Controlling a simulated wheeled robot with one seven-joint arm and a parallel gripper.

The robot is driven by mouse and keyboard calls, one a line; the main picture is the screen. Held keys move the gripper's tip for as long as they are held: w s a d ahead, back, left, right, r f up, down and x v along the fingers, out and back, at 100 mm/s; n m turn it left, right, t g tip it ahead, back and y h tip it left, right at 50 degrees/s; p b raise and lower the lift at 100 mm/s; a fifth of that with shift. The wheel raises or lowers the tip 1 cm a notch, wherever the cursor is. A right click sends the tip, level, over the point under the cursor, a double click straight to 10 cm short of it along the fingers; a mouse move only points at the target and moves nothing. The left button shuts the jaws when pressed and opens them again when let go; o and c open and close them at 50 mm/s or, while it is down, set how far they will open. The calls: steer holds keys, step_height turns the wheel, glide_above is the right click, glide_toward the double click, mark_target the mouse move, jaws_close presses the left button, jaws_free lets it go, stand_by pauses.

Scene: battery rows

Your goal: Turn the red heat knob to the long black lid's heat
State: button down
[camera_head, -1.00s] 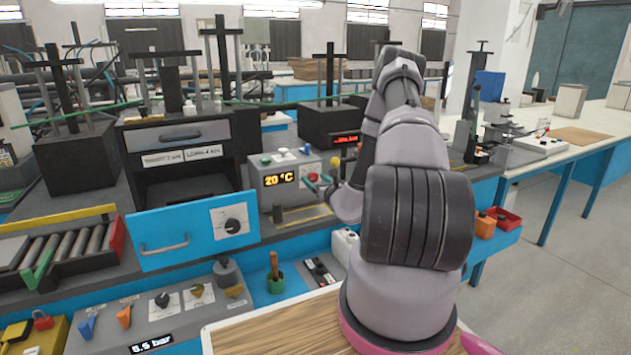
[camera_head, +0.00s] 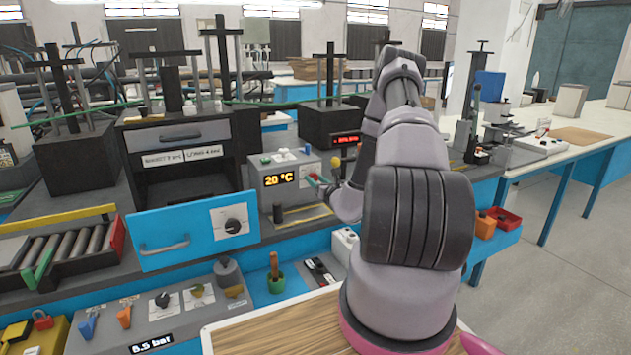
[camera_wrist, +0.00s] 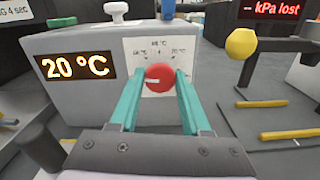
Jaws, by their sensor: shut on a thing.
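The red heat knob (camera_wrist: 160,78) sits on the front of a grey box (camera_wrist: 85,100), over a white card with several small temperature marks, mostly too small to read. The box's display (camera_wrist: 75,66) reads 20 °C, and it also shows in the head view (camera_head: 279,180). My gripper (camera_wrist: 158,85) has its teal fingers on either side of the knob and is shut on it. In the head view my gripper (camera_head: 318,181) is at the right of the box's front, and the knob is mostly hidden there. I cannot pick out a long black lid.
A yellow ball-ended lever (camera_wrist: 241,43) stands right of the box, near a red "kPa lost" display (camera_wrist: 272,9). Left of the box are white labels (camera_head: 183,157) on a dark press and a blue panel (camera_head: 190,232) with a black dial.

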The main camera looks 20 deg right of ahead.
steer(key=m, duration=2.5)
steer(key=shift+f, duration=0.1)
steer(key=shift+m, duration=0.3)
steer(key=shift+c, duration=1.9)
jaws_free()
steer(key=shift+s, duration=0.1)
